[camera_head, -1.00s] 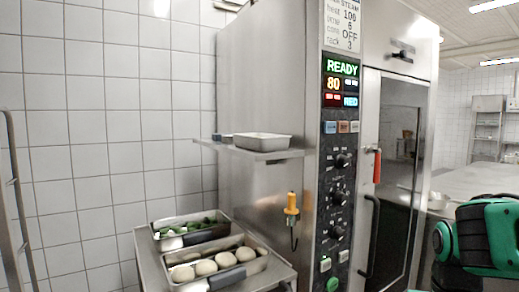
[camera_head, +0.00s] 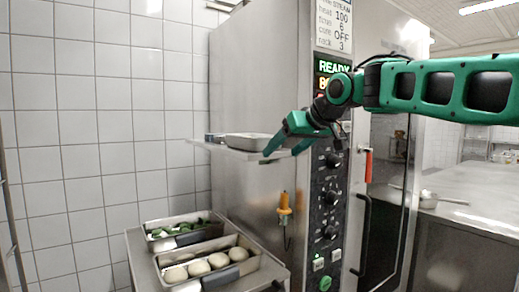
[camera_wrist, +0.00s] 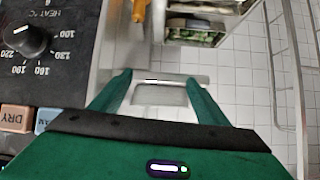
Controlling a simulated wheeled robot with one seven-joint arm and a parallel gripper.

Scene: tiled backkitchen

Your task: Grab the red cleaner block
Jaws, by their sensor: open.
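I cannot make out a red cleaner block in either view. My gripper (camera_head: 281,153) is open and empty, reaching down from the right over the front end of the small metal shelf (camera_head: 230,150) on the oven's side. A shallow metal tray (camera_head: 252,143) lies on that shelf, left of the fingertips. A small dark item (camera_head: 213,138) sits at the shelf's far end, too small to tell. In the wrist view the two green fingers of my gripper (camera_wrist: 158,79) stand apart, with a pale tray (camera_wrist: 163,96) showing between them.
The tall steel oven's control panel (camera_head: 331,190) is close beside my gripper. A red handle (camera_head: 368,166) is by its door. An orange-handled probe (camera_head: 284,205) hangs below the shelf. Containers with dough balls (camera_head: 218,260) and greens (camera_head: 180,229) stand low on the left.

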